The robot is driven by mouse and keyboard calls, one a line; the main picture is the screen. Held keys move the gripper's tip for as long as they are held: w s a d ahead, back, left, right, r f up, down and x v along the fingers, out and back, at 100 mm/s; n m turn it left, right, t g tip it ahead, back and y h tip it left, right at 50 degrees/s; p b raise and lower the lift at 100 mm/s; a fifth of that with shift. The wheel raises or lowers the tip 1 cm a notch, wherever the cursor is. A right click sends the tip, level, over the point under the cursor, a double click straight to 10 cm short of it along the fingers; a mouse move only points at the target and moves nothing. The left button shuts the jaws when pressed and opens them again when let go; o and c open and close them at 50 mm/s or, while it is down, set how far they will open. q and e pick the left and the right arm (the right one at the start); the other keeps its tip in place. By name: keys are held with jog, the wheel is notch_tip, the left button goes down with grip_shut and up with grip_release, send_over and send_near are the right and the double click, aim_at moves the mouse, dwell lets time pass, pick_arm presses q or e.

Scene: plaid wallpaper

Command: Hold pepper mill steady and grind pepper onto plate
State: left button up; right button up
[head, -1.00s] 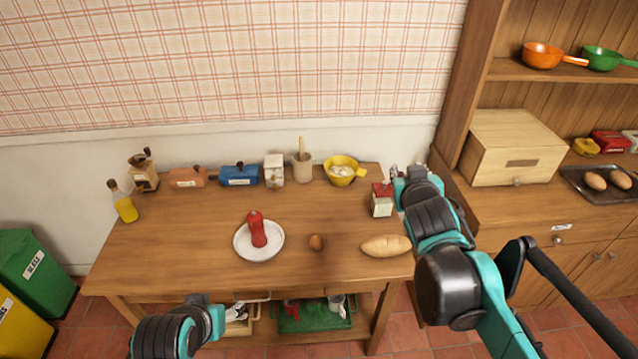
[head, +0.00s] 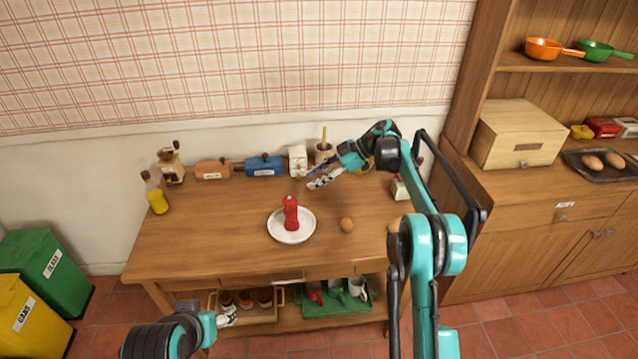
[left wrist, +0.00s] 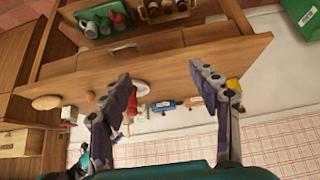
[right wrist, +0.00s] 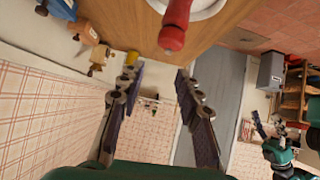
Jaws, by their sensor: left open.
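The red pepper mill (head: 291,214) stands upright on the white plate (head: 279,233) near the table's front middle. In the right wrist view the mill (right wrist: 174,28) shows at the top, beyond my fingertips, with part of the plate (right wrist: 205,8). My right gripper (head: 318,182) is open and empty above the table, behind and to the right of the mill, apart from it. My left gripper (head: 228,317) is low in front of the table's left part. In the left wrist view its fingers (left wrist: 162,78) are spread with nothing held; its left finger partly covers the mill and plate.
An egg (head: 347,224) lies right of the plate. My right arm covers the table's right end. The table's left front is clear.

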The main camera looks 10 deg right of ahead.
pick_arm(q)
jog(key=w+d+r+m+t+h, duration=0.2)
jog(key=w+d+r+t+h, duration=0.15)
jog(key=w+d+r, duration=0.65)
jog(key=w+d+r+m+t+h, duration=0.1)
jog(key=w+d+r+t+h, duration=0.2)
jog(key=w+d+r+t, duration=0.65)
jog(key=n+g+y, duration=0.6)
jog(key=n+y, duration=0.1)
jog(key=y, duration=0.4)
send_over(294, 217)
jog(key=s+d, duration=0.4)
jog(key=s, duration=0.1)
notch_tip(294, 217, down, 24)
jog(key=shift+n+g+y, duration=0.4)
jog(key=shift+g+y, duration=0.15)
jog(key=shift+g, duration=0.35)
jog(key=f, duration=0.2)
jog(key=a+f, duration=0.1)
jog(key=f, duration=0.3)
jog(key=shift+w+a, duration=0.35)
jog(key=shift+w+a+f, duration=0.1)
jog(key=shift+f, duration=0.25)
jog(key=shift+w+a+f, duration=0.15)
jog(key=shift+w+a, duration=0.05)
jog(key=shift+w, duration=0.05)
jog(key=x, duration=0.6)
jog(key=shift+w+a+f, duration=0.15)
jog(key=shift+w, duration=0.15)
jog(key=c, duration=1.4)
